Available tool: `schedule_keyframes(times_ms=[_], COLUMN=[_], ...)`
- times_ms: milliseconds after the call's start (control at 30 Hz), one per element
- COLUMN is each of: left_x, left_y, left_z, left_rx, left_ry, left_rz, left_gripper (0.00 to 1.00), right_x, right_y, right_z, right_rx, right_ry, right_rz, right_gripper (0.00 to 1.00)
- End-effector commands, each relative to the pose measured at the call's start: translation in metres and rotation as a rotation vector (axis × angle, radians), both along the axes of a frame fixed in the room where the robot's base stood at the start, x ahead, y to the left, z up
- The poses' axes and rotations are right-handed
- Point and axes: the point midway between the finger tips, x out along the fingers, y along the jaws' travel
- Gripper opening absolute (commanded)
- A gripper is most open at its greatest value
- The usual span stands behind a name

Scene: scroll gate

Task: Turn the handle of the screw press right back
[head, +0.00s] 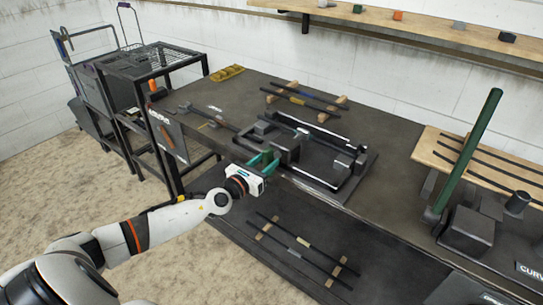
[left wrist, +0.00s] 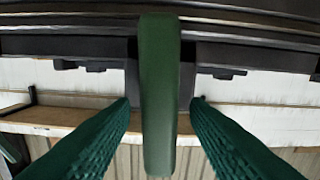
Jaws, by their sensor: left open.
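The dark frame-like device (head: 345,165) on the bench, which I take for the screw press, has a block (head: 287,150) near its left end. My left gripper (head: 263,161) is at the bench's front edge, just left of that block, with green fingers. In the left wrist view a dark green bar (left wrist: 160,95), likely the handle, stands upright in the picture between the two fingers of the left gripper (left wrist: 160,115). The fingers are open, with a gap on each side of the bar. In the head view the gripper mostly hides the bar. My right gripper is not in view.
A tall green lever (head: 467,150) rises from a bender on the right of the bench (head: 385,145). Dark rods rest on wooden strips behind the press and on the lower shelf (head: 285,265). A wall shelf (head: 400,28) holds small blocks. A black rack (head: 140,60) stands left.

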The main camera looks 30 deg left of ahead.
Motion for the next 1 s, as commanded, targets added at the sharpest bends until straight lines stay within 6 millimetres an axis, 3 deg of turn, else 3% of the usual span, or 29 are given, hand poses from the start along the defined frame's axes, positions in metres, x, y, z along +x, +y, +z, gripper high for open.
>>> schedule_keyframes(times_ms=[200, 600, 867, 1000], left_x=[0.025, 0.032, 0.032, 0.032], left_y=[-0.002, -0.003, -0.003, -0.002], left_z=[0.000, 0.000, 0.000, 0.000], left_rx=[-0.001, -0.001, -0.001, -0.003], left_ry=[-0.002, 0.001, 0.000, 0.000], left_rz=[0.001, 0.000, 0.000, 0.000], left_gripper=[0.42, 0.42, 0.01, 0.00], right_x=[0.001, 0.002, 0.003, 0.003], right_y=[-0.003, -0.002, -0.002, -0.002], right_z=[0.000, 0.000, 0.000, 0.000], right_rx=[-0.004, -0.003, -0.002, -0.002], right_ry=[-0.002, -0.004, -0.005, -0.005], right_rz=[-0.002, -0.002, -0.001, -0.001], right_gripper=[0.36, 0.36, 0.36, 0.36])
